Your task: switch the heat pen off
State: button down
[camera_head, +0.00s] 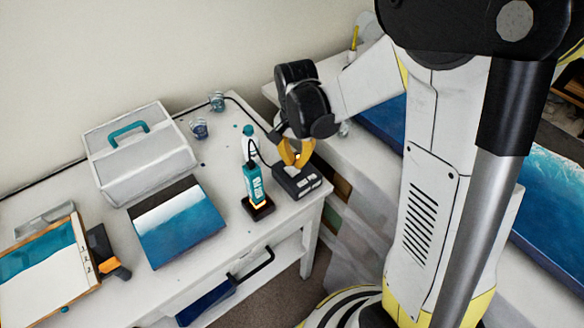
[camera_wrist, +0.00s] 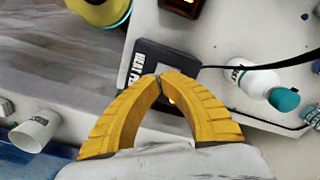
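A dark box (camera_head: 297,182) stands near the right front corner of the white table. It also shows in the wrist view (camera_wrist: 150,62), with white lettering that seems to read "HEAT PEN". A small orange glow shows on it between my fingers. My gripper (camera_head: 297,163) is just above the box, pointing down. In the wrist view my yellow gripper (camera_wrist: 160,75) has its fingertips together, with nothing held between them. I cannot tell whether the tips touch the box. The fingers hide part of the box's top.
A teal upright item (camera_head: 254,187) on a dark base with an orange glow stands just left of the box. A white bottle with teal cap (camera_wrist: 262,86) and a black cable are close by. A painted panel (camera_head: 177,225) and grey case (camera_head: 143,165) lie farther left.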

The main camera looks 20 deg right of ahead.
aim_at(295, 172)
jog(key=shift+f+b, duration=1.55)
jog(key=shift+f, duration=0.25)
dwell(1.0)
jog(key=shift+r, duration=0.1)
jog(key=shift+r+p, duration=2.55)
jog(key=shift+r, duration=0.9)
jog(key=shift+s+r+b, duration=0.2)
jog(key=shift+r+b, duration=0.1)
jog(key=shift+r, duration=0.05)
jog(key=s+r+n+t+b, duration=0.5)
jog(key=s+n+t+b, duration=0.2)
jog(key=s, duration=0.5)
jog(key=shift+s+r+n, duration=0.15)
jog(key=shift+s+n, duration=0.05)
jog(key=shift+n, duration=0.5)
